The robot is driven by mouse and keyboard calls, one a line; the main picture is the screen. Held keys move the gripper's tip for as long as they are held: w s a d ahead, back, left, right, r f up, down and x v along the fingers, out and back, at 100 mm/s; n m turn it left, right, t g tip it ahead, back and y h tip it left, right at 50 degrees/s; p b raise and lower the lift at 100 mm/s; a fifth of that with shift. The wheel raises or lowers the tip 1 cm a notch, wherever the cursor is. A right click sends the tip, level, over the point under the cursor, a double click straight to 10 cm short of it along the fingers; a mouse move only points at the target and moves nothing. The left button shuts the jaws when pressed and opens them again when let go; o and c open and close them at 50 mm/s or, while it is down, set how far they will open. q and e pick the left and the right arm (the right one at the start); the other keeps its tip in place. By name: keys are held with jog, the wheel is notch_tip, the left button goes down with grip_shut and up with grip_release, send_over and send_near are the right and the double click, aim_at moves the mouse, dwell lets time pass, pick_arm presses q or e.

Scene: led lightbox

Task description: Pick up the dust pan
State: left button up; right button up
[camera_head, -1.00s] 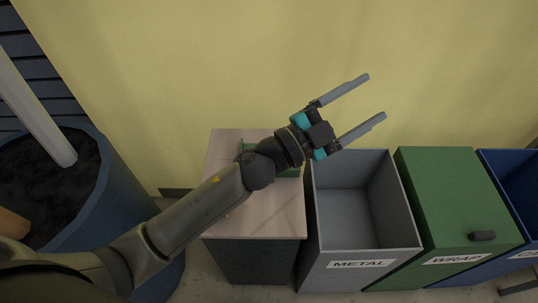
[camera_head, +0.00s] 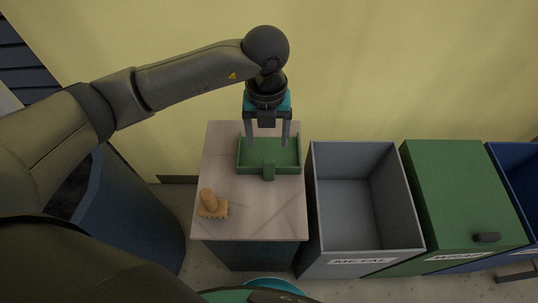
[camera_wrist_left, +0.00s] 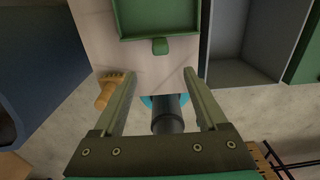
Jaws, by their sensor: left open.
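The green dust pan (camera_head: 268,158) lies on the light top of a small cabinet (camera_head: 225,150), its short handle toward the cabinet's front. My left gripper (camera_head: 268,145) is open and points down over the pan, with its fingers spread apart in front of the pan's back part in the head view. In the left wrist view the dust pan (camera_wrist_left: 157,18) is at the top, and its handle (camera_wrist_left: 160,46) lies beyond the tips of my open fingers. Nothing is between the fingers. My right gripper is not in view.
An open grey METAL bin (camera_head: 365,200) is close on the right, then a green lidded bin (camera_head: 460,195) and a blue one (camera_head: 520,170). A blue round container (camera_head: 140,215) is on the left. A yellow wall is behind.

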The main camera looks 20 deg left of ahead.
aim_at(269, 168)
pick_arm(q)
notch_tip(269, 168, down, 9)
jog(key=shift+a+f+b, duration=0.1)
jog(key=shift+b, duration=0.7)
jog(key=shift+w+f+b, duration=0.2)
jog(key=shift+f+b, duration=0.15)
jog(key=shift+f, duration=1.1)
jog(key=shift+w+f+b, duration=0.15)
jog(key=shift+f+b, duration=0.2)
jog(key=shift+f, duration=1.1)
grip_shut()
jog(key=shift+d, duration=0.2)
